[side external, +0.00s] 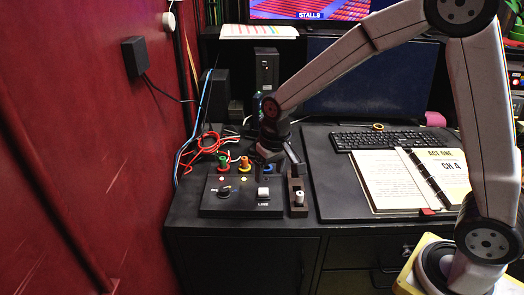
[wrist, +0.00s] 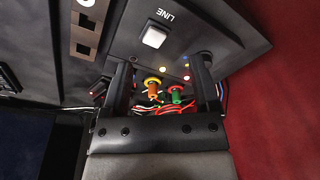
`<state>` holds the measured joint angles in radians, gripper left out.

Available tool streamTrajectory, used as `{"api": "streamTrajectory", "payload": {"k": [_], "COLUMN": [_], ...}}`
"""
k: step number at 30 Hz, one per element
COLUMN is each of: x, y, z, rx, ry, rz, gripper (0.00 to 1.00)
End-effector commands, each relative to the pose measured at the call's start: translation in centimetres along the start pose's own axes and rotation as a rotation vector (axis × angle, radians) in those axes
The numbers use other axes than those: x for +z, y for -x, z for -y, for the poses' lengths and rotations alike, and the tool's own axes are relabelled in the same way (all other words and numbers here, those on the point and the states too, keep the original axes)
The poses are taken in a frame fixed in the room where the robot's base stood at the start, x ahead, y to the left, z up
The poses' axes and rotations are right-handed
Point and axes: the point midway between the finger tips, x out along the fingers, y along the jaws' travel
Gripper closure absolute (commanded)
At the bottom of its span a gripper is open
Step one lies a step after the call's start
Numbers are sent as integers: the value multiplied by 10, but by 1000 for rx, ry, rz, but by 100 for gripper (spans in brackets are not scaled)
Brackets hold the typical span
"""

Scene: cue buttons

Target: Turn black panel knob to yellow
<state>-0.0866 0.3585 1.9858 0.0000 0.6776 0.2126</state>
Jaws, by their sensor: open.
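The black panel (side external: 240,208) lies on the dark desk, with a small dark knob (side external: 226,191) on its left half. Coloured marks sit near the knob, but its exact pointer direction is too small to tell. A white square button (side external: 263,193) labelled LINE is to its right; the button also shows in the wrist view (wrist: 154,37). My gripper (side external: 282,156) is behind the panel's right part, pointing down, apart from the knob. In the wrist view my gripper (wrist: 163,80) is open and empty, and the knob is not clearly made out near the right finger.
Green (side external: 223,162) and yellow-orange (side external: 245,163) connectors with red cables stand at the panel's back edge. Keyboard (side external: 385,140) and open binder (side external: 412,180) lie farther right. A red wall is at left.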

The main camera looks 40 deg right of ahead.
Motion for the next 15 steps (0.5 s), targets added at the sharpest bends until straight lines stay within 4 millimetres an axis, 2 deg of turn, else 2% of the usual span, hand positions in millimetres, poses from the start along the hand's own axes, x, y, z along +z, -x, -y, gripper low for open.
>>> {"api": "streamTrajectory", "payload": {"k": [6, 15], "x": [-42, -86], "y": [-6, -16], "z": [25, 58], "rx": [7, 23], "ry": [-45, -106], "rz": [40, 92], "gripper": [22, 22]}}
